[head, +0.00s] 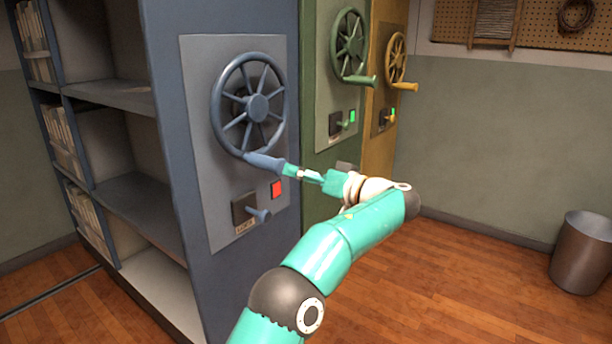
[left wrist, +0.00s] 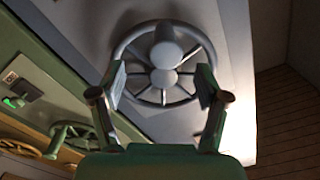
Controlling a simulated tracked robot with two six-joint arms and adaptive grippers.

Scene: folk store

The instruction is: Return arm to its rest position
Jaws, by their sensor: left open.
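The blue handwheel (head: 258,108) is mounted on the end panel of the blue shelf unit. Its crank handle (head: 264,161) sticks out from the lower rim. My left gripper (head: 289,170) is at the outer end of this handle. In the left wrist view, my left gripper (left wrist: 160,84) is open, its two fingers spread apart, with the wheel (left wrist: 146,50) behind and between them. I cannot tell whether a finger touches the handle. My right gripper is in neither view.
Below the wheel are a lever (head: 258,214) and a lit red square (head: 277,190). Green (head: 349,48) and yellow (head: 396,60) handwheels stand farther back. A metal bin (head: 582,252) is at the right. Wooden floor (head: 470,275) lies open between.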

